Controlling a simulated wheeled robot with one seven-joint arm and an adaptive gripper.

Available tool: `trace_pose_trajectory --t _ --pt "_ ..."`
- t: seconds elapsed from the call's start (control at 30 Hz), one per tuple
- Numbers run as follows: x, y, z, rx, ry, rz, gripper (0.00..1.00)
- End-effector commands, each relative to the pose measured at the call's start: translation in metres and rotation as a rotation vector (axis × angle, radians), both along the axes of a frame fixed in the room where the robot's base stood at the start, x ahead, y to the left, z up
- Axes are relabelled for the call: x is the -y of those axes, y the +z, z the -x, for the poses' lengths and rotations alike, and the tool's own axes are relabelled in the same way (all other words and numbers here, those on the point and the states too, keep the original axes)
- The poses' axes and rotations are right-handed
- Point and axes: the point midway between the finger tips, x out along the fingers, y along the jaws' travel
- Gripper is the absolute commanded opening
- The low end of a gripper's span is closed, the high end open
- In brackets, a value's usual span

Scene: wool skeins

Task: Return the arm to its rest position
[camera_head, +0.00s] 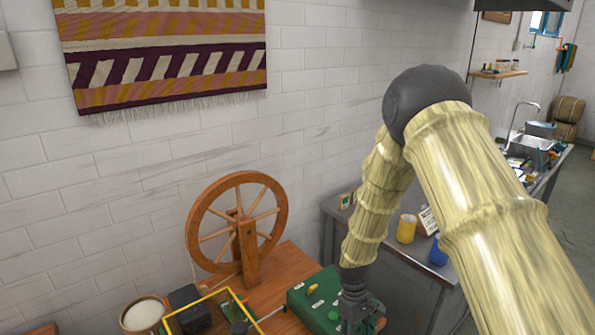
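My arm, in pale yellow ribbed sleeves with a dark joint, reaches in from the lower right and bends down at the centre right. My gripper (358,312) hangs at the bottom of the view, in front of or over a green box (305,305). Its fingers are small and dark, and I cannot tell whether they are open or shut, or whether they touch the box.
A wooden spinning wheel (237,222) stands on a wooden table (275,278). A yellow-edged frame (205,303) and a white-topped pot (143,315) are left. A grey bench at right holds a yellow cup (406,228) and a blue cup (438,250). A tiled wall is behind.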

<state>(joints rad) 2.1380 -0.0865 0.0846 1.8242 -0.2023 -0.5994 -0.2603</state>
Motion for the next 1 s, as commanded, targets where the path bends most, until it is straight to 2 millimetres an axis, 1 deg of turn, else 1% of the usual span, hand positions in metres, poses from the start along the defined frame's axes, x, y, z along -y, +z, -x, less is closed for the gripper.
trace_pose_trajectory --t 0.03,0.07,0.17,0.2,0.27,0.3,0.37,0.4,0.47,0.5,0.63,0.7,0.8,0.9,1.0 --pt "0.002 -0.015 0.014 0.0 -0.018 -0.01 0.54" --pt "0.003 -0.025 0.022 0.006 -0.032 -0.016 0.54" --pt "0.006 -0.058 0.056 0.029 -0.089 -0.043 0.54" --pt "0.008 -0.071 0.071 0.04 -0.117 -0.053 0.54" --pt "0.01 -0.089 0.094 0.058 -0.156 -0.066 0.54" --pt "0.012 -0.1 0.11 0.07 -0.186 -0.073 0.54" --pt "0.015 -0.114 0.134 0.087 -0.227 -0.082 0.54" --pt "0.018 -0.122 0.149 0.1 -0.257 -0.086 0.54" --pt "0.022 -0.133 0.173 0.119 -0.299 -0.09 0.54" --pt "0.025 -0.139 0.19 0.132 -0.328 -0.092 0.54" --pt "0.034 -0.152 0.242 0.175 -0.421 -0.089 0.54" --pt "0.04 -0.154 0.268 0.199 -0.467 -0.082 0.54" --pt "0.048 -0.154 0.3 0.232 -0.524 -0.07 0.54" --pt "0.055 -0.151 0.322 0.259 -0.566 -0.059 0.54" --pt "0.058 -0.148 0.335 0.28 -0.59 -0.052 0.54"
